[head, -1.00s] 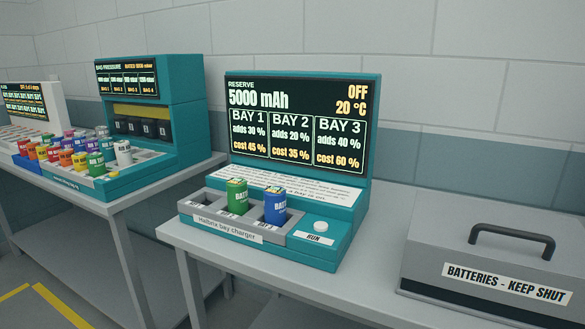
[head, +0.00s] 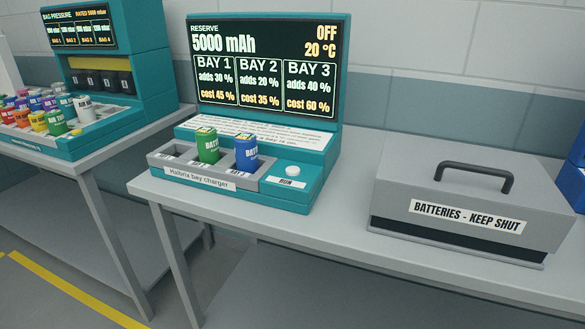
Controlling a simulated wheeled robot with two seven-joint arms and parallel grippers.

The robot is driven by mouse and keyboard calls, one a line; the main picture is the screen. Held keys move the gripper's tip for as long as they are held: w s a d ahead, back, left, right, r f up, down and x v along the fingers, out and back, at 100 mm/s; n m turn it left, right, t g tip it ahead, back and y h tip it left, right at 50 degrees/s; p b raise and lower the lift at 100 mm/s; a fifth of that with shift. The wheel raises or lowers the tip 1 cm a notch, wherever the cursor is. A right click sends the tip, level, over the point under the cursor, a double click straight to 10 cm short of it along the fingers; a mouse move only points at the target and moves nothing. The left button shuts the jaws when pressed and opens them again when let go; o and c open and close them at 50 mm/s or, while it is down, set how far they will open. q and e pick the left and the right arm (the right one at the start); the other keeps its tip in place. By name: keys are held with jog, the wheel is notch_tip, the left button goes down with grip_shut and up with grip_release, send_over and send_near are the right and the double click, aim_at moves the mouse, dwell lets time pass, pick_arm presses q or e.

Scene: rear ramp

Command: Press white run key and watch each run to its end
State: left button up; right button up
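The white run key (head: 292,171) is a round button on the right of the teal bay charger (head: 318,190), just above a label reading RUN. The charger's screen (head: 266,65) shows RESERVE 5000 mAh, OFF, 20 °C, and three bays with their adds and cost figures. A green battery (head: 207,147) and a blue battery (head: 246,153) stand upright in the grey bay tray (head: 205,179). The leftmost bay looks empty. Neither of my grippers is in view.
A grey lidded box (head: 455,210) labelled BATTERIES - KEEP SHUT stands on the same table, right of the charger. Bare tabletop (head: 345,200) lies between them. A teal bag pressure station (head: 140,60) with several coloured cans is on the left table. A blue object (head: 573,175) shows at the right edge.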

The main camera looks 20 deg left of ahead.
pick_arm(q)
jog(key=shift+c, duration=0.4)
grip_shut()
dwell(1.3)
